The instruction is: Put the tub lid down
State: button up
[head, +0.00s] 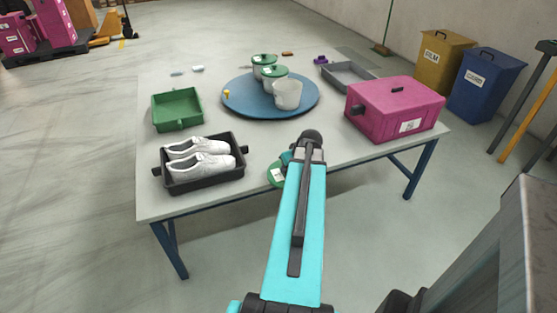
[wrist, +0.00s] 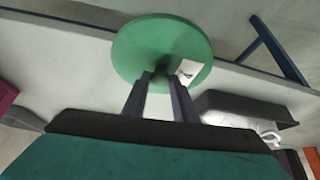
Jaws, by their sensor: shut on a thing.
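The round green tub lid (wrist: 150,40) with a small white label is held by its knob between the fingertips of my gripper (wrist: 161,78), which is shut on it. In the head view the lid (head: 276,174) shows partly behind my arm, at the table's near edge; I cannot tell its height above the table. An open whitish tub without a lid (head: 288,95) stands on the blue round board (head: 239,102). Behind it are two tubs with green lids (head: 274,71) (head: 264,59). The gripper itself is hidden by my arm in the head view.
On the table (head: 225,160) are a black tray (head: 206,185) with white shoes, an empty green tray (head: 178,112), a grey tray (head: 348,76) and a pink box (head: 395,108). Small items lie along the back. Bare tabletop shows between the trays and the pink box.

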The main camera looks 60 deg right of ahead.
jog(key=shift+w+d, duration=0.1)
jog(key=shift+d, duration=0.05)
jog(key=w+d+p, duration=0.1)
jog(key=w+d, duration=0.2)
jog(key=w+d+f, duration=0.1)
jog(key=w+d, duration=0.3)
jog(key=w+d+p, duration=0.1)
jog(key=w+d, duration=0.3)
jog(key=shift+d+f+p, duration=0.15)
jog(key=shift+f+p, duration=0.05)
jog(key=shift+p, duration=0.15)
dwell(0.6)
jog(key=shift+f+p, duration=0.45)
jog(key=shift+f, duration=1.35)
jog(key=shift+f, duration=0.2)
jog(key=o, duration=1)
jog(key=shift+r, duration=0.1)
jog(key=shift+o, duration=0.2)
jog(key=shift+r, duration=0.2)
